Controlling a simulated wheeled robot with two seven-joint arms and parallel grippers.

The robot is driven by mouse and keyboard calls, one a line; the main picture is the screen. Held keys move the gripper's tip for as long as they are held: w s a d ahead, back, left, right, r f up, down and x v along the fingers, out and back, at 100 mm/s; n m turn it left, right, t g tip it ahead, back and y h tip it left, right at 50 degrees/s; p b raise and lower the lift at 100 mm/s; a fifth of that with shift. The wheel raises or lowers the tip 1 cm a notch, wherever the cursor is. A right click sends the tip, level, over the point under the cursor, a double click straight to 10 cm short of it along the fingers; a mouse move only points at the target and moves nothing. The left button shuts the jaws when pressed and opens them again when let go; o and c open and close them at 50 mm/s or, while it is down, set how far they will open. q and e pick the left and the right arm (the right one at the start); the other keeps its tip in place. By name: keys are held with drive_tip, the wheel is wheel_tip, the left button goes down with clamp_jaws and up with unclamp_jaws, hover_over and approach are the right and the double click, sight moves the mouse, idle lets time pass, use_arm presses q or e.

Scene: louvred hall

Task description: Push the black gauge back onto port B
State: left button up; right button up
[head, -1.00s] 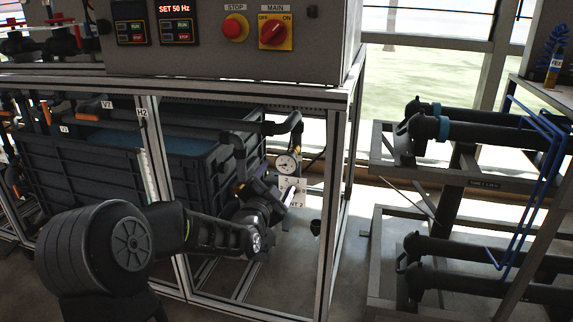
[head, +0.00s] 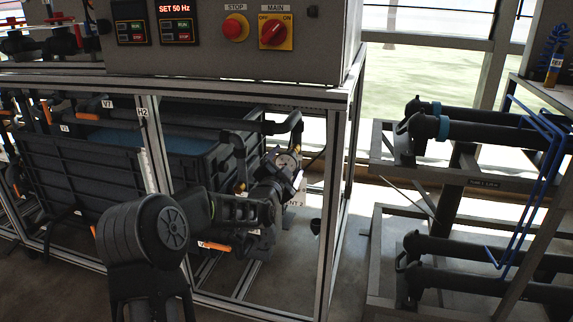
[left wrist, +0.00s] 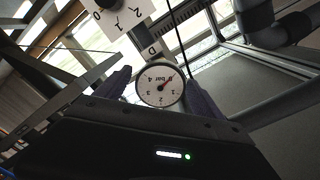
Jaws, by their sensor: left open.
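The gauge (head: 288,161) has a round white dial with a dark rim and sits inside the frame's right end, below a grey pipe. In the left wrist view its dial (left wrist: 161,86) faces me, with a red needle and "bar" printed on it. My left gripper (head: 281,170) is at the gauge. Its two fingers stand open, one on each side of the dial, and I cannot tell whether they touch it. A small lettered tag (left wrist: 153,49) shows behind the gauge. The gauge's stem and seat are hidden. My right gripper is not in view.
A white plate with numbers and a black knob (left wrist: 107,4) is near the gauge. A metal frame post (head: 334,200) stands just right of it. A dark crate (head: 190,150) is to the left. A pipe rack (head: 470,185) stands farther right.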

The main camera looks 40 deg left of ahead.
use_arm(q)
drive_tip(key=shift+b, duration=0.3)
idle(0.4)
clamp_jaws()
idle(0.6)
